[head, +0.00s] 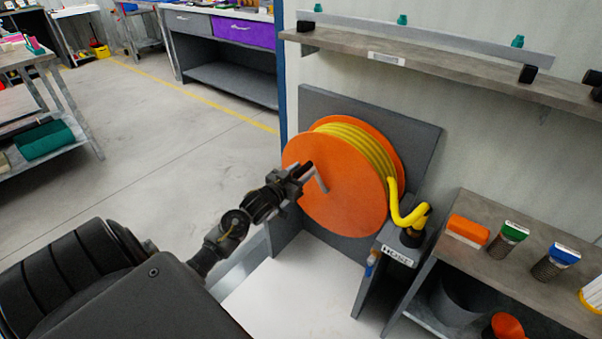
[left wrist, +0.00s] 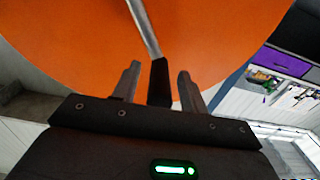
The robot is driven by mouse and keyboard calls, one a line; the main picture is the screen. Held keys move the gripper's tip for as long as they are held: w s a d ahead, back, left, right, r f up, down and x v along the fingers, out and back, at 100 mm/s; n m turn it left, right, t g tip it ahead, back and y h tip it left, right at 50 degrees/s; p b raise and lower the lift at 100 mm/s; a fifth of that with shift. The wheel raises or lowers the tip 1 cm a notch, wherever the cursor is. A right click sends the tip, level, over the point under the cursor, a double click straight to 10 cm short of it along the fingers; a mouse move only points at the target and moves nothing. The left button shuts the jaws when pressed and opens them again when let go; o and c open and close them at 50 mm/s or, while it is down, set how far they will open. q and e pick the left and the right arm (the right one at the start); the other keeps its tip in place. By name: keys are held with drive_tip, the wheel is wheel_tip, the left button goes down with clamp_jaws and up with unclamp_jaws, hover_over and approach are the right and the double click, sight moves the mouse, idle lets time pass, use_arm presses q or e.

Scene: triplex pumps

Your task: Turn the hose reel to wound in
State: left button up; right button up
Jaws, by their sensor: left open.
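The hose reel (head: 345,205) is a large orange disc with yellow hose (head: 372,148) wound around it, mounted on a grey back panel. Its crank is a grey bar (head: 321,182) with a black handle; in the left wrist view the black handle (left wrist: 159,82) hangs from the bar (left wrist: 144,28). My left gripper (head: 303,176) is at the reel's front face. In the left wrist view its two fingers (left wrist: 158,88) are open, one on each side of the handle, with gaps visible. The hose's free end (head: 410,218) runs down into a black fitting. My right gripper is out of view.
A box labelled HOSE (head: 398,256) stands right of the reel. A shelf unit (head: 520,275) with brushes and an orange block is farther right. A wall shelf (head: 440,70) runs above. Open floor (head: 150,140) lies to the left.

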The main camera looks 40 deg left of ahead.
use_arm(q)
drive_tip(key=shift+w, duration=0.1)
clamp_jaws()
drive_tip(key=shift+d+r, duration=0.1)
drive_tip(key=shift+d, duration=0.05)
